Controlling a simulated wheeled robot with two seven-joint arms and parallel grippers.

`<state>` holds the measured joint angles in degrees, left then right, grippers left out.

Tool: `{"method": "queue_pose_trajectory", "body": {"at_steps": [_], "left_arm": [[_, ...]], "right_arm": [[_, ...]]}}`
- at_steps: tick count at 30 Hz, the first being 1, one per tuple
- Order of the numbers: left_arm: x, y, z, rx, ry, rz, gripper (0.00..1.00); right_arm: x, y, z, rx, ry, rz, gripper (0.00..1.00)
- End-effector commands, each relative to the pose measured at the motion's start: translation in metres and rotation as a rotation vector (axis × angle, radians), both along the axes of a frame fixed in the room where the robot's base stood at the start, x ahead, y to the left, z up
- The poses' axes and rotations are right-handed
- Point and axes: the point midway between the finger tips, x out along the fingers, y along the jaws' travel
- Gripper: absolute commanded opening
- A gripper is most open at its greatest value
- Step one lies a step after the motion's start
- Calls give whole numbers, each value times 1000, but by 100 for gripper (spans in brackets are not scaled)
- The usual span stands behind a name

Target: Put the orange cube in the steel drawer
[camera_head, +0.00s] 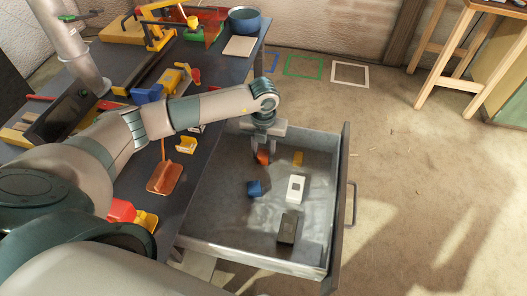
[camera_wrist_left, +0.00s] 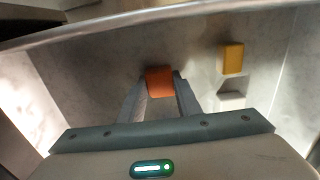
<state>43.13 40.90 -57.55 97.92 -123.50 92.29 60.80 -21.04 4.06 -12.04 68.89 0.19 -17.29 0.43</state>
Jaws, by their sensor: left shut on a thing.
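The steel drawer (camera_head: 216,241) is pulled open at the side of the dark table. My left gripper (camera_head: 262,155) reaches down into the drawer's far end and is shut on the orange cube (camera_head: 263,158). In the left wrist view the orange cube (camera_wrist_left: 160,81) sits between the two fingertips (camera_wrist_left: 162,90), with the drawer floor behind it. I cannot tell whether the cube touches the floor. My right gripper is not in view.
In the drawer lie a blue cube (camera_head: 254,188), a white block (camera_head: 296,188), a dark block (camera_head: 287,228) and a yellow block (camera_head: 298,158), also in the left wrist view (camera_wrist_left: 232,57). The table (camera_head: 217,75) holds tools. A wooden stool (camera_head: 451,60) stands right.

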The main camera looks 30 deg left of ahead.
Motion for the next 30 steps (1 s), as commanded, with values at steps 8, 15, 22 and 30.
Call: {"method": "queue_pose_trajectory", "body": {"at_steps": [8,15,22,30], "left_arm": [[0,0,-2,0,0,0,49],[0,0,-2,0,0,0,49],[1,0,8,0,-2,0,49],[1,0,49,-1,-4,-1,49]], "right_arm": [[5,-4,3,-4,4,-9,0],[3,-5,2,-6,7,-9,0],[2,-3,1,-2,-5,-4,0],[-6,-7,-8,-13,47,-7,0]]}}
